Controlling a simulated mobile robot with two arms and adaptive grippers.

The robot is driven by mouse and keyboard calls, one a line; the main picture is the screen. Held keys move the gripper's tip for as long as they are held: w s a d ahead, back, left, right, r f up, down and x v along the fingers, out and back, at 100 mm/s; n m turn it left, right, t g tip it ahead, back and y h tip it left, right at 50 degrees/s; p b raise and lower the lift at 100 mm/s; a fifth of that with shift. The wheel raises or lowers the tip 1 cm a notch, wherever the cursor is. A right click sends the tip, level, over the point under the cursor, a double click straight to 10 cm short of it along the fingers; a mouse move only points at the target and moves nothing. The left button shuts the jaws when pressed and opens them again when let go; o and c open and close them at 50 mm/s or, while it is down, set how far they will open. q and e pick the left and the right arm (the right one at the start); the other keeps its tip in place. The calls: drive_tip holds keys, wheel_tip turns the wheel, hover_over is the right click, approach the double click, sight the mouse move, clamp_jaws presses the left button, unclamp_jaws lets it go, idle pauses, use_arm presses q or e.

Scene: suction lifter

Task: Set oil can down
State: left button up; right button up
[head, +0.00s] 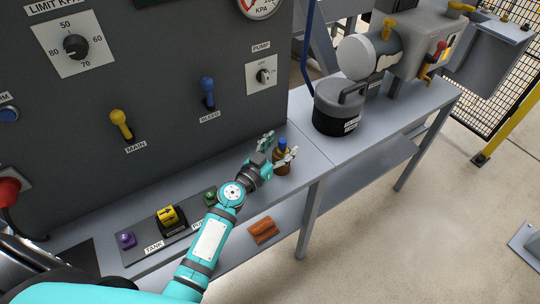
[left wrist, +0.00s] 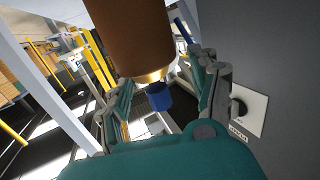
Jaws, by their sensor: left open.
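The oil can (head: 282,165) is a small amber-brown bottle with a blue cap, upright on the grey bench near its front edge. My left gripper (head: 280,145) is open, with its fingers spread on either side of the can. In the left wrist view the brown body of the can (left wrist: 132,35) fills the top middle, with its blue cap below it between the open fingers. I cannot tell whether either finger touches the can. My right gripper is not in view.
A grey control panel (head: 170,70) with levers and dials rises behind the bench. A dark canister (head: 338,112) stands to the right of the can. A small control box (head: 170,228) sits left on the bench. An orange-brown object (head: 263,230) lies on the lower shelf.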

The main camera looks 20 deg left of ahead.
use_arm(q)
drive_tip(key=b+v, duration=0.2)
drive_tip(key=v, duration=0.9)
drive_tip(key=shift+s, duration=0.35)
